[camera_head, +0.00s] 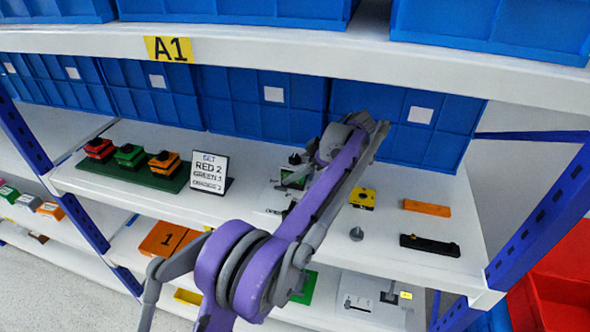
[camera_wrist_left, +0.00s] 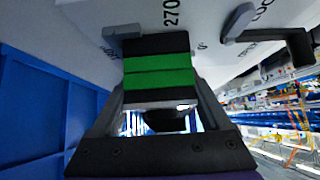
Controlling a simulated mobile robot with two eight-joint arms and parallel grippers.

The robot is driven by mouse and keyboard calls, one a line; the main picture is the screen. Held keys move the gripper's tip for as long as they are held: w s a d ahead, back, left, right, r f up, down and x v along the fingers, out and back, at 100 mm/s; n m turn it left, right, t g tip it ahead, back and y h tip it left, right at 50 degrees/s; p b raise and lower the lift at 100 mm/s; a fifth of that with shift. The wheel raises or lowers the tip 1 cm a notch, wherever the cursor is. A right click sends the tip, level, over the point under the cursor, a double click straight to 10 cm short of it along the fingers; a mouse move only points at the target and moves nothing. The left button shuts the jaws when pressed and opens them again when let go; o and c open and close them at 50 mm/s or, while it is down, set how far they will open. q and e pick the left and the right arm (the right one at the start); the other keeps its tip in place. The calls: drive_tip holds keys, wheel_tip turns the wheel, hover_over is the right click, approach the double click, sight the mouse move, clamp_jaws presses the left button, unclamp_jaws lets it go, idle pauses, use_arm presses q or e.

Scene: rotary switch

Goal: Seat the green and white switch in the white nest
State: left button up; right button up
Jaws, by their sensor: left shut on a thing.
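The switch (camera_wrist_left: 158,68) fills the middle of the left wrist view, with green and dark bands and a thin pale edge below. My left gripper (camera_wrist_left: 158,60) is shut on it, one finger at each side. Behind it is a white panel (camera_wrist_left: 88,18) printed "270" and "0°", with a grey tab near each side; I cannot tell whether switch and panel touch. In the head view, my purple forearm covers most of this area. A small green patch (camera_head: 294,179) shows beside it on the middle shelf. The nest's opening is hidden.
On the middle shelf, a dark green tray (camera_head: 112,178) holds red, green and orange switches, beside a sign (camera_head: 209,171) reading "RED 2, GREEN 1". A yellow block (camera_head: 362,198), orange bar (camera_head: 426,208) and black bar (camera_head: 430,245) lie right. Blue bins (camera_head: 262,105) stand behind.

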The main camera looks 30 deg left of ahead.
use_arm(q)
drive_tip(key=o, duration=1.4)
drive_tip(key=shift+o, duration=0.2)
drive_tip(key=p+v, duration=0.1)
drive_tip(key=v, duration=1.1)
drive_tip(key=shift+p, duration=0.4)
